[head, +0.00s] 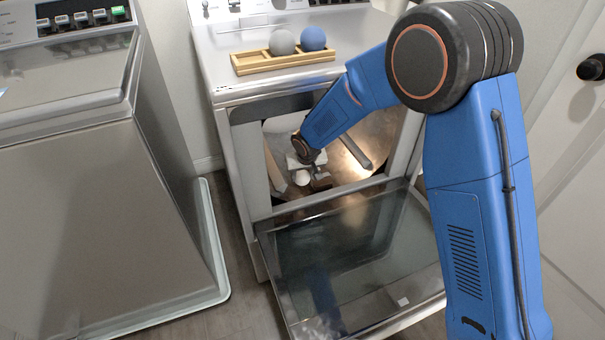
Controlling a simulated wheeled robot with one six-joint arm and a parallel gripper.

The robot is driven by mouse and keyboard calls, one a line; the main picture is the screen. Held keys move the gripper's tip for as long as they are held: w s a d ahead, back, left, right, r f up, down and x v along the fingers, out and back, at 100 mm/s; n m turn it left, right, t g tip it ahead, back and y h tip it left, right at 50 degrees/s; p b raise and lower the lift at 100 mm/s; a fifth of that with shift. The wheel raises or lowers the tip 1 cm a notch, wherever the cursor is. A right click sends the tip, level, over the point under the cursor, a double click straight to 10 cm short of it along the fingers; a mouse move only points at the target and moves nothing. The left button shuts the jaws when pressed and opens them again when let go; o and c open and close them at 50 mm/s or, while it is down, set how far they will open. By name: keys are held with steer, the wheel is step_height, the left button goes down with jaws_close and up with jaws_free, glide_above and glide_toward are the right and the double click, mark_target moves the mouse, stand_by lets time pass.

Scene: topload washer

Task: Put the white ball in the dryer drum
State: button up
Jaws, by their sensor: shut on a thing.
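The white ball (302,177) is in the dryer opening, held in my gripper (309,180). My arm reaches through the open front of the dryer, and my gripper is shut on the ball. The gripper and the ball show small, and the wrist hides part of what is behind. The dryer drum (379,133) is a shiny metal space with a dark fin on its right side. Whether the ball touches the drum floor, I cannot tell.
The dryer door (350,265) hangs open, low in front of the opening. A wooden tray (262,66) with a grey ball (282,42) and a blue ball (313,38) stands on the dryer top. A washer (95,200) stands left; a white door (575,160) is right.

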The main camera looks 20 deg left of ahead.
mark_target(302, 184)
steer(key=shift+f, duration=2.3)
steer(key=o, duration=1.1)
steer(key=v, duration=1.7)
steer(key=s+d+r+m, duration=0.15)
steer(key=d+r, duration=0.35)
steer(key=d, duration=0.5)
steer(key=s+d+r+h, duration=0.1)
steer(key=s+d+r, duration=0.3)
steer(key=d, duration=0.5)
steer(key=s+d+r+m, duration=0.1)
steer(key=d+r, duration=0.6)
steer(key=d, duration=0.3)
steer(key=s+d+m, duration=0.1)
steer(key=s+d, duration=0.8)
steer(key=s, duration=0.3)
steer(key=s+d+r+m+t+h, duration=0.1)
steer(key=s+d+m, duration=0.1)
steer(key=s+d, duration=0.7)
steer(key=s, duration=0.3)
